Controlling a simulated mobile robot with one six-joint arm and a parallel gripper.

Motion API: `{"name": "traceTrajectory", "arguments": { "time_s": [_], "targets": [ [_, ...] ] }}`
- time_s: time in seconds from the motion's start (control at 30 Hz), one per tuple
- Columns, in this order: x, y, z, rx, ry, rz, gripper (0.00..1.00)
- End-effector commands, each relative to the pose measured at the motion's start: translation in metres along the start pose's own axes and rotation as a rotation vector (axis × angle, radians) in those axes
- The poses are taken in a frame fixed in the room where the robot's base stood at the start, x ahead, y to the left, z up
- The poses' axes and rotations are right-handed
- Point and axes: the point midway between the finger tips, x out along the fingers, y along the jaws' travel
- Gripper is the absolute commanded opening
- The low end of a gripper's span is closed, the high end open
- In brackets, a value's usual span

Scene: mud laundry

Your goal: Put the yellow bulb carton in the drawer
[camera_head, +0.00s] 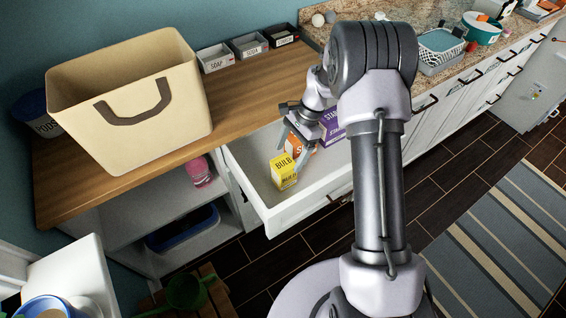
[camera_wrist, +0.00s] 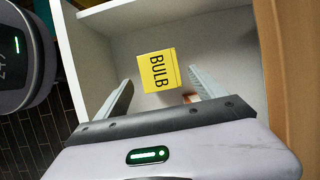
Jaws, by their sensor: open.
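The yellow bulb carton (camera_head: 284,172) stands inside the open white drawer (camera_head: 262,205), toward its left part in the head view. In the wrist view the carton (camera_wrist: 157,71) rests on the drawer floor (camera_wrist: 110,55), its BULB label facing up in the picture. My gripper (camera_head: 291,157) is open above the drawer, close to the carton. In the wrist view its two fingers (camera_wrist: 158,88) point toward the carton from either side, with gaps between; nothing is held. An orange box (camera_head: 297,145) and a purple box (camera_head: 331,128) also sit in the drawer, partly hidden by my arm.
A wooden counter (camera_head: 240,112) above the drawer holds a large cream bin (camera_head: 135,105) and small labelled trays (camera_head: 248,46). A stone counter (camera_head: 440,18) with a basket (camera_head: 440,48) runs right. A striped rug (camera_head: 500,240) lies on the open floor.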

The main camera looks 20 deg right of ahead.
Motion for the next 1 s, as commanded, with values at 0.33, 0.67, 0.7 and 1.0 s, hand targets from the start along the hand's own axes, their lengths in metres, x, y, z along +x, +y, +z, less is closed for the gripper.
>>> {"name": "traceTrajectory", "arguments": {
  "time_s": [0.33, 0.67, 0.7, 1.0],
  "targets": [
    [-0.092, 0.006, 0.041, -0.13, 0.073, -0.055, 0.8],
    [-0.227, 0.151, 0.207, -0.722, 0.43, -0.265, 0.8],
    [-0.227, 0.17, 0.217, -0.78, 0.469, -0.284, 0.8],
    [-0.215, 0.224, 0.236, -0.955, 0.596, -0.338, 0.8]
  ]
}}
